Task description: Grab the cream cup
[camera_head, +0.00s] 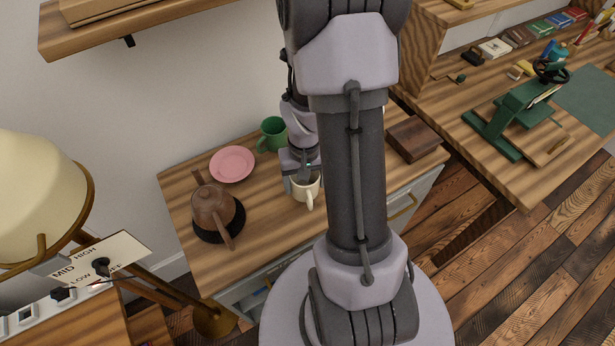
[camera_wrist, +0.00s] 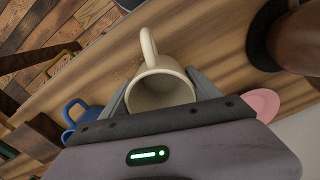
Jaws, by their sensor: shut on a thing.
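The cream cup (camera_head: 309,192) is on or just above the wooden counter, with its handle toward the front. My gripper (camera_head: 303,181) reaches down onto it from behind and is shut on it. In the wrist view the cup (camera_wrist: 160,92) sits between the two grey fingers (camera_wrist: 161,96), open mouth toward the camera and handle pointing up in the picture. The fingers are on opposite sides of the cup. I cannot tell whether its base touches the counter.
A green mug (camera_head: 272,133) stands just behind my gripper. A brown wooden block (camera_head: 414,139) lies right. The wrist view shows a blue mug (camera_wrist: 86,116) nearby.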

